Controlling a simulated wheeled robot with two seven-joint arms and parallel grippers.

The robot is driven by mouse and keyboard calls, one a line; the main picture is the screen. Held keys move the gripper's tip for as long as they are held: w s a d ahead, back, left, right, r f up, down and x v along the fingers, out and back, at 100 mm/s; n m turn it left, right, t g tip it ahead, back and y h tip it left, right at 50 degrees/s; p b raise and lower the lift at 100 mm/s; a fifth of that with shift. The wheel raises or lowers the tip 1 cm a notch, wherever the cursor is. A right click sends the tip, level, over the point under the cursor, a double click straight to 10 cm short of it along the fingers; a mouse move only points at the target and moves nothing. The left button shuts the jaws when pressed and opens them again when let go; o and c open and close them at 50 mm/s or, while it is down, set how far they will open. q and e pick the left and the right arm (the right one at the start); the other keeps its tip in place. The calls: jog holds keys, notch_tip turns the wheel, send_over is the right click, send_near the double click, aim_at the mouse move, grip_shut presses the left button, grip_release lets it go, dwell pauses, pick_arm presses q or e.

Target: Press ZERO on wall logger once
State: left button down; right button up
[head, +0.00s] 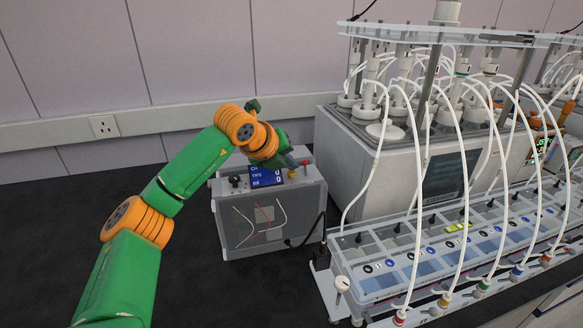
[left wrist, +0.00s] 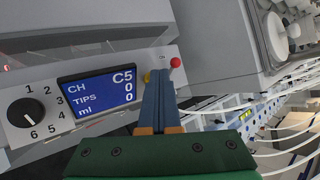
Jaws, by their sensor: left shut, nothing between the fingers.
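The logger is a grey box (head: 268,215) on the dark bench by the wall. Its blue display (head: 265,177) shows in the left wrist view (left wrist: 98,92) with CH C5, TIPS 0 and ml 0. A black knob numbered 1 to 6 (left wrist: 27,112) sits left of the display. A red-topped button (left wrist: 176,62) and a yellow button (left wrist: 147,77) sit right of it. My left gripper (left wrist: 159,76) is shut and empty, its fingertips over the panel by these two buttons, partly covering the yellow one. I cannot tell whether they touch. No ZERO label is readable. My right gripper is not in view.
A large grey bath (head: 345,165) with white-capped bottles and hoses stands right of the logger. A long unit (head: 370,283) with tubes lies in front of it. A black cable (head: 318,230) leaves the logger's right side. The bench left of the logger is clear.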

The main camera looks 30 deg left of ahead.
pick_arm(q)
jog(key=shift+r+p, duration=0.55)
jog(key=shift+r, duration=0.3)
jog(key=shift+r, duration=0.1)
notch_tip(320, 180, up, 5)
jog(key=p, duration=0.4)
jog(key=shift+w, duration=0.1)
